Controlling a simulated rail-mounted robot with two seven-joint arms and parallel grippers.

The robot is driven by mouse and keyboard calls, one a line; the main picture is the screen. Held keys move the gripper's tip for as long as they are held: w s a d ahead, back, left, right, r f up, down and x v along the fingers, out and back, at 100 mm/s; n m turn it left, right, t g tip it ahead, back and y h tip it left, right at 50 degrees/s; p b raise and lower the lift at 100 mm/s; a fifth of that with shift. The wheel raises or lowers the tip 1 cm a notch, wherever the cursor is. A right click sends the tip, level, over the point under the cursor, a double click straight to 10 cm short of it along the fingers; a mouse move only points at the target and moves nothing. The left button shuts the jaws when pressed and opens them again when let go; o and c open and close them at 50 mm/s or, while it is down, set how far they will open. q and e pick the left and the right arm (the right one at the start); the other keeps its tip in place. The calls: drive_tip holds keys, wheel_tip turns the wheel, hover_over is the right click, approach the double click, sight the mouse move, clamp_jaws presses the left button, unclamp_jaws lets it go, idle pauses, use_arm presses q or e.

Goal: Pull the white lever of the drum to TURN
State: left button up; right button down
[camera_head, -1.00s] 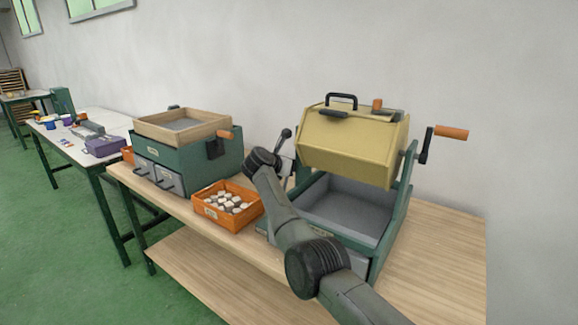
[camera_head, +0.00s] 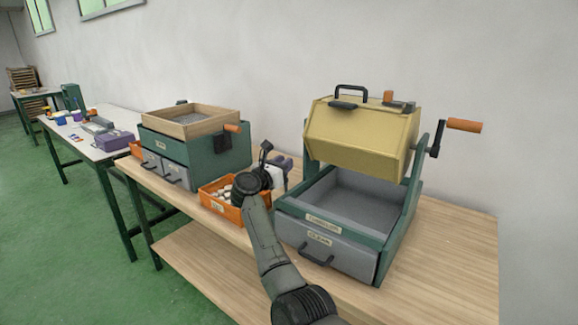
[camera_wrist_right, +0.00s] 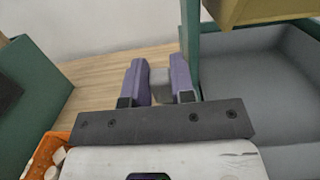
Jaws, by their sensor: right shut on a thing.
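The yellow drum (camera_head: 362,135) hangs in a green stand (camera_head: 413,190) on the wooden table, over a grey bin. My right gripper (camera_head: 285,167) is left of the stand in the head view, largely behind my own wrist. In the right wrist view its two purple fingers (camera_wrist_right: 160,82) are shut on a pale grey piece (camera_wrist_right: 161,86), which I take to be the lever's handle. The green post of the stand rises just right of the fingers. The lever is not clear in the head view, and I cannot read a TURN mark. My left gripper is not in view.
An orange crate (camera_head: 212,203) of pale round pieces is left of my right wrist. A green box with a wooden tray (camera_head: 190,122) stands further left. An orange-handled crank (camera_head: 463,125) sticks out right of the drum. Bare tabletop (camera_head: 455,245) lies at the right.

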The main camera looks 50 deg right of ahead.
drive_tip(key=shift+a+f+h+b, duration=0.15)
drive_tip(key=shift+a+h+b, duration=0.45)
drive_tip(key=shift+a+h, duration=0.3)
drive_tip(key=shift+a, duration=0.1)
drive_tip(key=c, duration=1.2)
unclamp_jaws()
drive_tip(key=shift+c, duration=0.2)
drive_tip(key=p+v, duration=0.4)
drive_tip(key=v, duration=0.9)
drive_tip(key=shift+a, duration=0.45)
